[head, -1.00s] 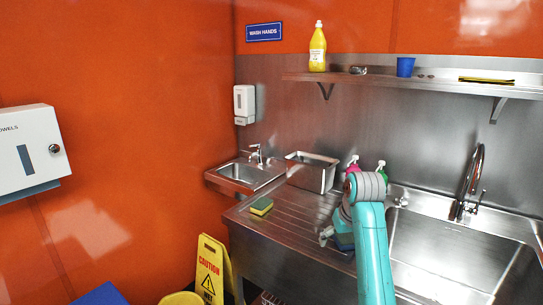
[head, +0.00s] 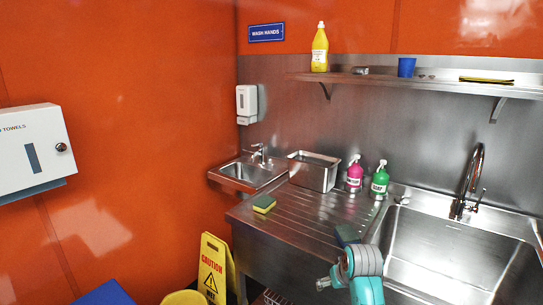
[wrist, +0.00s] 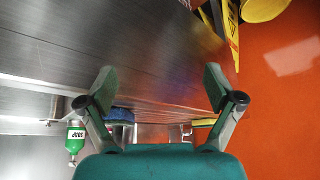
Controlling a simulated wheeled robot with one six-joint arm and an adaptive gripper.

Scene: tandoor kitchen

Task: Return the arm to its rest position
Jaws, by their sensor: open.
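My gripper (wrist: 160,76) is open and empty, its two fingers spread apart in the wrist view. In the head view only a small grey part of it (head: 323,284) shows at the bottom, beside my teal arm, low and in front of the sink counter. The steel front of the counter (wrist: 90,50) fills the upper left of the wrist view. The rest of my arm is out of frame below.
The counter holds a green-yellow sponge (head: 264,203), a dark blue pad (head: 347,234), pink (head: 354,176) and green (head: 380,182) soap bottles and a steel container (head: 314,172). The sink basin (head: 450,250) is at right. A yellow caution sign (head: 212,268) stands at left.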

